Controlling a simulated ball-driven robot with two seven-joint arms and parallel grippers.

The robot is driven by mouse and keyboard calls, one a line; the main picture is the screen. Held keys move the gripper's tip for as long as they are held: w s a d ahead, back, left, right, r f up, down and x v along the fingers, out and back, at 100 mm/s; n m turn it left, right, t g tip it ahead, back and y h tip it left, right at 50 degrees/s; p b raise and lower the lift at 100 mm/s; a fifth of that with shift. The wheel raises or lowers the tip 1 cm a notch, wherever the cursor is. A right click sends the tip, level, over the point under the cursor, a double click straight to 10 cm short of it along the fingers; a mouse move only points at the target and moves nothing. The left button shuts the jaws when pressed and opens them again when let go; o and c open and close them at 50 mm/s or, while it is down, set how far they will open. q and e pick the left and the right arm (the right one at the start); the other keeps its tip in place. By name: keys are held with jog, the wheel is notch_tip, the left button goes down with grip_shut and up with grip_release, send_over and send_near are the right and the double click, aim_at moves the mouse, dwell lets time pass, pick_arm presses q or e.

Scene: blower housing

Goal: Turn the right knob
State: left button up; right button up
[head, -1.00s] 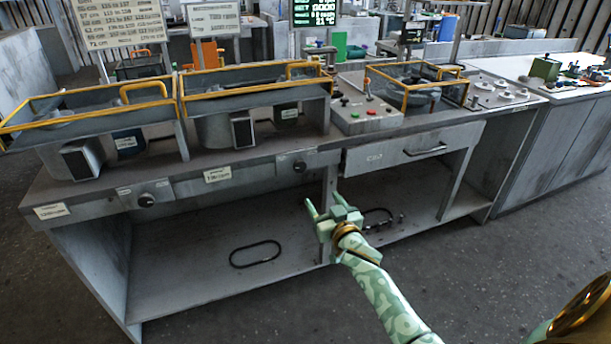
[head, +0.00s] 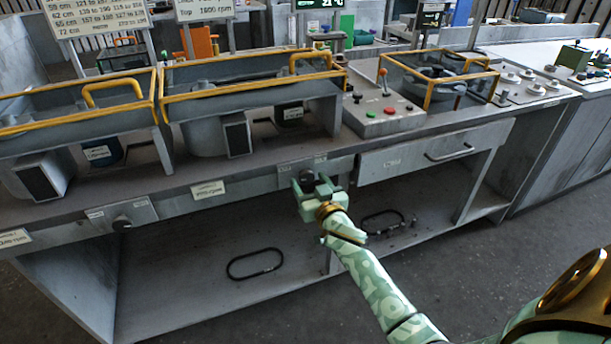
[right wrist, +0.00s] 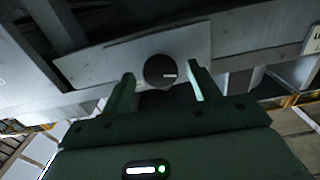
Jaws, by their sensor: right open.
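The right knob (right wrist: 160,71) is a round dark knob with a light mark, on a grey panel under the bench top. In the right wrist view it sits between the two fingertips of my right gripper (right wrist: 160,85), which is open. In the head view my right gripper (head: 318,188) is in front of that panel and partly hides the knob (head: 307,177). Whether a finger touches the knob I cannot tell. The left knob (head: 121,223) is on a similar panel further left. My left gripper is not in view.
Yellow-railed housings (head: 250,88) stand on the bench. A control box (head: 385,113) with red and green buttons and a lever is at right. A drawer (head: 425,155) is right of my gripper. A black oval ring (head: 256,264) lies on the lower shelf.

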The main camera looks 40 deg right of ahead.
jog(key=shift+w+r, duration=0.1)
jog(key=c, duration=1)
jog(key=shift+o, duration=0.2)
jog(key=shift+r+m+p, duration=0.2)
jog(key=shift+m+p, duration=0.1)
jog(key=shift+p, duration=0.1)
jog(key=shift+f, duration=0.1)
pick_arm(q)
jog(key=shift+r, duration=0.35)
pick_arm(e)
jog(key=shift+f, duration=0.1)
jog(key=o, duration=1)
jog(key=shift+c, duration=0.2)
